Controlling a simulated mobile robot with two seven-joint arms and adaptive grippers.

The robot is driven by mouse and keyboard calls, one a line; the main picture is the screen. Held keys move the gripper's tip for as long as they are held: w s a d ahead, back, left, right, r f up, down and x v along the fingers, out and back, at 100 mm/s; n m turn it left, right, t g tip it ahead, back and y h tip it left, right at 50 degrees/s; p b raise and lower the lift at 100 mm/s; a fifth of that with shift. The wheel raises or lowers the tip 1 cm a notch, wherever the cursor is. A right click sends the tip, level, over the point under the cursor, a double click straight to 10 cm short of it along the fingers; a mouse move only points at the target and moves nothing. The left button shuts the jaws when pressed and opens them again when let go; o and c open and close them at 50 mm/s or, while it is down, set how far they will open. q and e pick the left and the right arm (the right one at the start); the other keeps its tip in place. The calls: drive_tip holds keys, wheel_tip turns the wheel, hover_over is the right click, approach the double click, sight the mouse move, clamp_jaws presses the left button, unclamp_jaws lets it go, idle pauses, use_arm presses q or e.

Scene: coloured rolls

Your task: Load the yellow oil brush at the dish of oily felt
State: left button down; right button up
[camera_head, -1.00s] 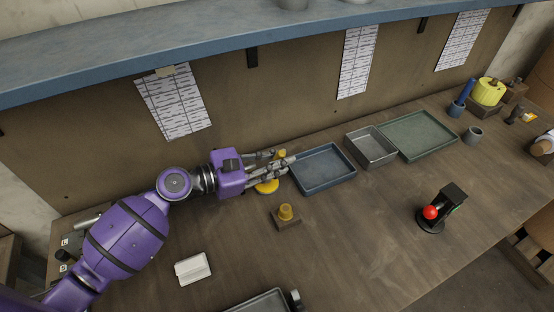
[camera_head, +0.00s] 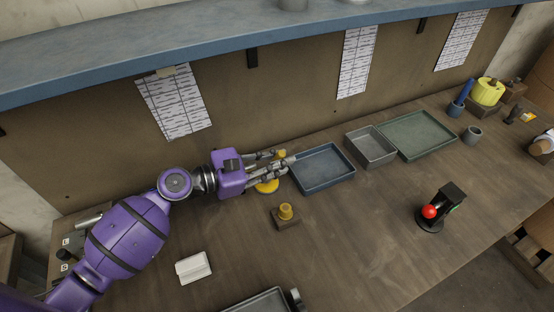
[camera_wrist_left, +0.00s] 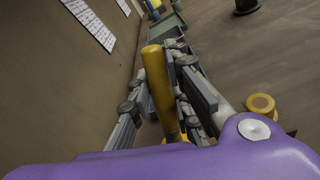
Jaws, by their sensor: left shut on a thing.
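My left gripper (camera_head: 284,163) is shut on the yellow oil brush (camera_head: 282,153) at the back of the table, left of the blue tray. In the left wrist view the brush's mustard handle (camera_wrist_left: 158,85) stands between the two fingers (camera_wrist_left: 160,100). A low, round yellow thing (camera_head: 266,187), which looks like the dish of felt, sits on the table just below the fingers. The gripper hides part of it and the brush's lower end, so I cannot tell whether they touch. My right gripper is not in view.
A blue tray (camera_head: 325,184) stands close right of the fingers, then a grey metal tray (camera_head: 372,161) and a green tray (camera_head: 449,147).

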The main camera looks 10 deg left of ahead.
use_arm(q)
drive_tip(key=shift+f, duration=0.1)
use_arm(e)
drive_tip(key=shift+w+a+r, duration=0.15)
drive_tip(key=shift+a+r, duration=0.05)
use_arm(q)
drive_tip(key=shift+f, duration=0.1)
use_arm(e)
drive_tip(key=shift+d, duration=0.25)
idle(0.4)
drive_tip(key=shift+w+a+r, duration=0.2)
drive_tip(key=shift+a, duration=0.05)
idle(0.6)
use_arm(q)
drive_tip(key=shift+a, duration=0.1)
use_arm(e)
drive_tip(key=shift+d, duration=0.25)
use_arm(q)
drive_tip(key=shift+f, duration=0.1)
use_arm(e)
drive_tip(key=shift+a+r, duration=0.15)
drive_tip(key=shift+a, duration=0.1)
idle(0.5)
use_arm(q)
drive_tip(key=shift+f+p, duration=0.15)
drive_tip(key=shift+p, duration=0.2)
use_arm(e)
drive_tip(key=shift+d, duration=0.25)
